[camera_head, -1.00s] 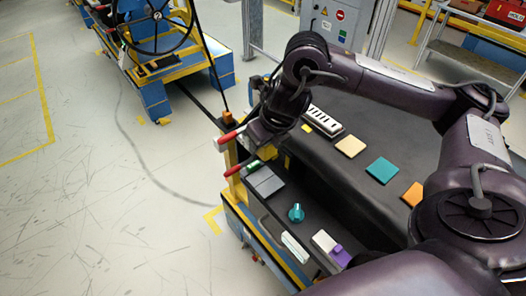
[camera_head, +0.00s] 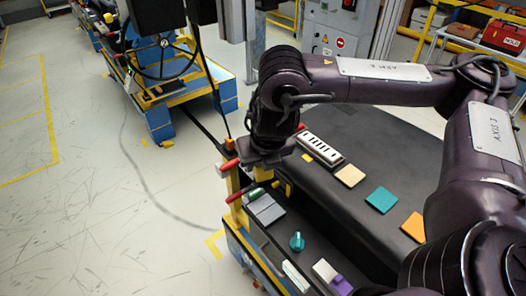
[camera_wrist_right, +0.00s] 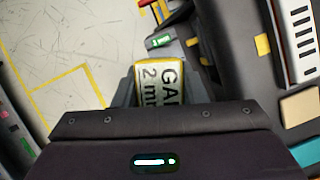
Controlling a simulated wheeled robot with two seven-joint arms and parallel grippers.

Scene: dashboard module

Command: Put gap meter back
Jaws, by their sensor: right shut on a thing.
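The gap meter (camera_wrist_right: 155,82) is a flat tag with a yellow edge and black lettering on a pale face, partly readable as "GA" and "2 m". In the right wrist view it sits between the dark fingers of my right gripper (camera_wrist_right: 157,92), which is shut on it. The near end of the meter is hidden by the gripper body. In the head view my right gripper (camera_head: 265,158) hangs over the far left end of the dark console (camera_head: 350,135), close to the red-tipped handle. My left gripper is not in view.
A red-tipped handle (camera_head: 229,165) and a green handle (camera_head: 257,193) stand by grey blocks (camera_head: 266,209) at the console's left end. A steering-wheel unit (camera_head: 165,85) stands beyond; open floor lies left.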

